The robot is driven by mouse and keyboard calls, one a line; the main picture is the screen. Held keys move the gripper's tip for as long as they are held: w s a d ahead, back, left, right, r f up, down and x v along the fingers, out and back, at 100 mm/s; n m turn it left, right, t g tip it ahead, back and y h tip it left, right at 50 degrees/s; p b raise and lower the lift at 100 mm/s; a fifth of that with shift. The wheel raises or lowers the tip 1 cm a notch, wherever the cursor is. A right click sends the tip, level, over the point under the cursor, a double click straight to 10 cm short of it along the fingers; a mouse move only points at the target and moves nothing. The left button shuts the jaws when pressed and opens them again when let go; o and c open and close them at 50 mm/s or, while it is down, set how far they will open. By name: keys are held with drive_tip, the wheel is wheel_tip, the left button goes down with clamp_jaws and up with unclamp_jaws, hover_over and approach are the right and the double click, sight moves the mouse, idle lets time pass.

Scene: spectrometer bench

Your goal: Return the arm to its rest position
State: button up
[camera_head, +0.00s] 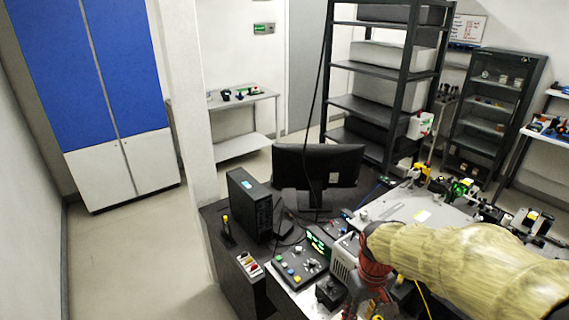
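My arm (470,262), in a pale yellow sleeve, reaches in from the lower right corner over the bench. Its far end bends down at a dark and red joint (374,268). My gripper (374,302) is low at the bottom edge of the picture, over or beside the bench equipment. Its fingers blend into the clutter there, so I cannot make out whether they are open or hold anything.
The optical bench (405,207) carries several small instruments. A black monitor (318,168), a dark computer case (250,205) and a control box with buttons (297,268) stand close to the arm's left. Dark shelves (385,68) rise behind. Open floor (130,250) lies to the left.

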drive_tip(key=s+r+m+t+b, duration=0.1)
drive_tip(key=s+r+t+b, duration=0.2)
drive_tip(key=s, duration=0.3)
drive_tip(key=s+r+m+t+b, duration=0.2)
drive_tip(key=s+r+b, duration=0.2)
drive_tip(key=s, duration=0.3)
drive_tip(key=shift+t+b, duration=0.4)
drive_tip(key=shift+b, duration=0.4)
drive_tip(key=shift+c, duration=0.4)
idle(0.4)
